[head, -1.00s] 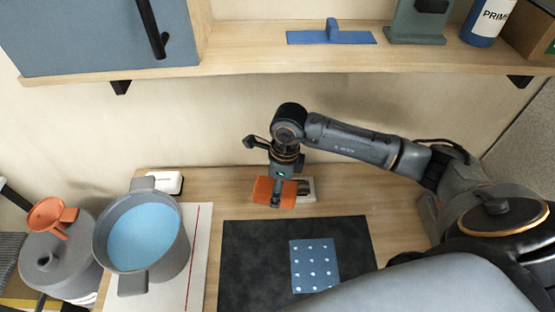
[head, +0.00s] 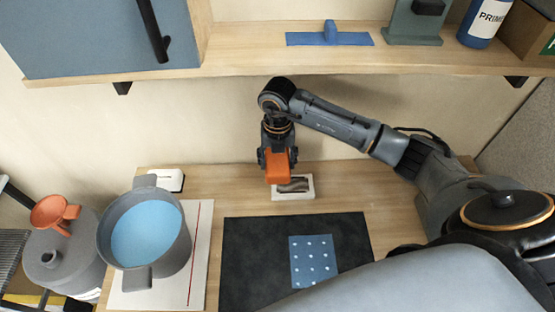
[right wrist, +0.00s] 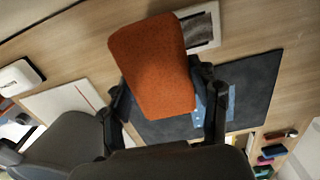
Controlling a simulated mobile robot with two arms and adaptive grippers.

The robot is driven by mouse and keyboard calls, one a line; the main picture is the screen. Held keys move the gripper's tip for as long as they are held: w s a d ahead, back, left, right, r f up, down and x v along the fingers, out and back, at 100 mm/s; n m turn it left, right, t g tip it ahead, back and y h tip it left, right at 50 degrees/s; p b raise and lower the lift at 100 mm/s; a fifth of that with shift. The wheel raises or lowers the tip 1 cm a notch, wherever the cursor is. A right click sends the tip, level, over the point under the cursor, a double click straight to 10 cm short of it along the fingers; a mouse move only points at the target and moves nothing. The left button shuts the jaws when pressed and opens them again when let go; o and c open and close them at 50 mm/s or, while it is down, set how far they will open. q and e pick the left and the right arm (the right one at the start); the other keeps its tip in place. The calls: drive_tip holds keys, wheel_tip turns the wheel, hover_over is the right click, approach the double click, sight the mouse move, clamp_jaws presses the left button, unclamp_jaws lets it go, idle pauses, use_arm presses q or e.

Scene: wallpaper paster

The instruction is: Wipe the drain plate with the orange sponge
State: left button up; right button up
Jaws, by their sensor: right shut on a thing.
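The orange sponge (head: 277,168) is in my right gripper (head: 278,160), which is shut on it. It hangs above the back of the table, by the wall, over the left part of a small white tray. In the right wrist view the orange sponge (right wrist: 153,65) sits between the two fingers and covers part of what lies behind it. The blue plate with white dots (head: 313,261), seemingly the drain plate, lies on a black mat, in front of and to the right of the gripper. My left gripper is not in view.
The white tray (head: 304,194) has a brown-grey, mottled middle. The black mat (head: 245,262) is clear left of the plate. A grey pot with blue contents (head: 148,234) stands at left on a white board (head: 200,272). A wooden shelf (head: 240,67) overhangs the back.

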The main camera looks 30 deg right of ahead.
wheel_tip(320, 180, down, 6)
drive_tip(key=b, duration=0.5)
drive_tip(key=shift+f, duration=0.25)
